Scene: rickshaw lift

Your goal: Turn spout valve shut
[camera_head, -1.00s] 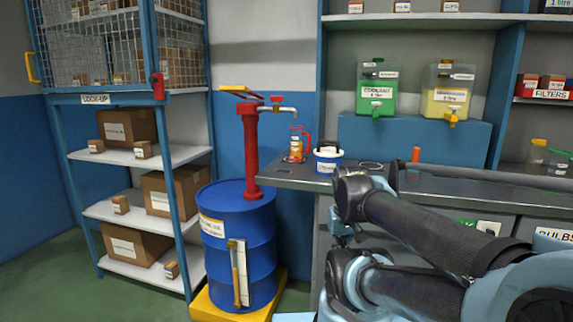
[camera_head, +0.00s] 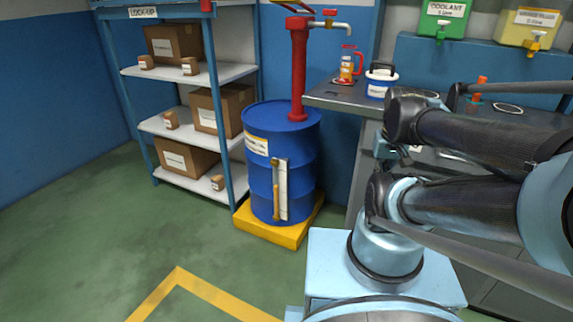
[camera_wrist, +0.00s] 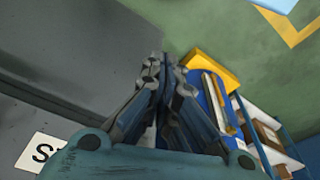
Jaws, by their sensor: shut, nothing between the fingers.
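A red hand pump (camera_head: 298,68) stands upright on the blue drum (camera_head: 262,150). The valve's exact angle is too small to tell. In the wrist view, my gripper (camera_wrist: 163,62) is shut and empty, beside the dark bench top (camera_wrist: 70,60). The drum (camera_wrist: 203,97) shows just right of and below its fingers. In the head view my arm crosses the right side, and its fingers cannot be made out. The spout is not seen in the wrist view.
The drum stands on a yellow base (camera_head: 265,232). A shelf with boxes (camera_head: 205,72) is to its left. The bench (camera_head: 335,97) holds a red-handled jug (camera_head: 349,66) and a blue-white tub (camera_head: 379,84) below the spout. The green floor (camera_head: 90,240) at front left is clear.

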